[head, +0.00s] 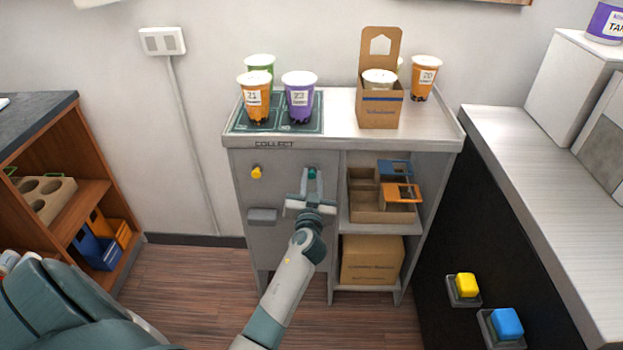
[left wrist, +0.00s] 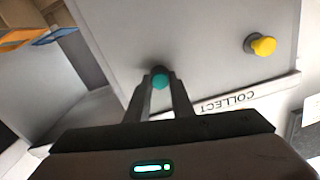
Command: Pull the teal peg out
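The teal peg (head: 312,173) sticks out of the grey front panel of the cabinet, right of a yellow peg (head: 257,172). My left gripper (head: 311,176) is at the panel with its fingers around the teal peg. In the left wrist view the round teal end of the peg (left wrist: 160,78) sits between the two fingertips (left wrist: 161,84), with no clear gap on either side. The fingers look shut on it. The yellow peg (left wrist: 263,45) is apart from the fingers. My right gripper is not in view.
Cups stand on a green mat (head: 240,127) on the cabinet top, beside a cardboard carrier (head: 380,108). Open shelves with boxes (head: 372,260) lie right of the panel. A counter (head: 530,160) is at the right, a wooden shelf unit (head: 70,215) at the left.

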